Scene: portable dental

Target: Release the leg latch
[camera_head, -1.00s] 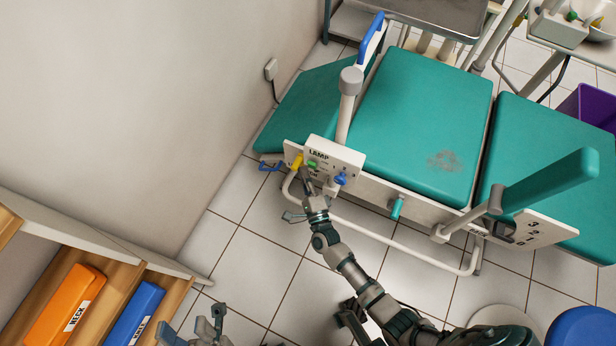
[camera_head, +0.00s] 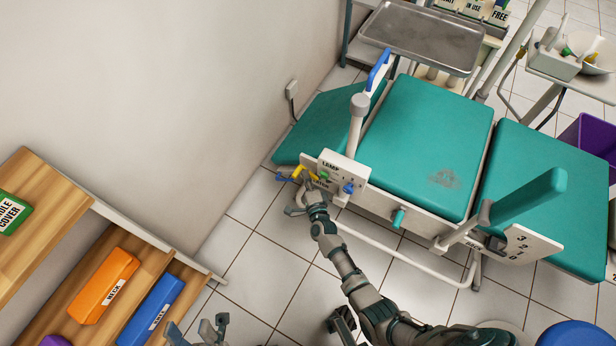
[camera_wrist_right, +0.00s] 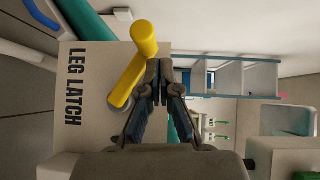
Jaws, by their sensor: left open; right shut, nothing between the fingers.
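The yellow leg latch lever (camera_head: 299,171) sticks out at the left end of the chair's white side panel. In the right wrist view the lever (camera_wrist_right: 137,62) stands tilted on a pale plate with the printed label "LEG LATCH" (camera_wrist_right: 76,87). My right gripper (camera_head: 308,188) is at the panel's lower left, close to the lever. In the wrist view its fingers (camera_wrist_right: 159,72) are shut and empty, right beside the lever; whether they touch it I cannot tell. My left gripper (camera_head: 208,330) is open at the bottom edge, far from the chair, and partly cut off.
A green knob (camera_head: 323,176) and a blue knob (camera_head: 349,188) sit beside the lever on the panel. A teal knob (camera_head: 398,217) and white rail (camera_head: 425,271) lie to the right. A wooden shelf (camera_head: 60,305) with boxes stands lower left.

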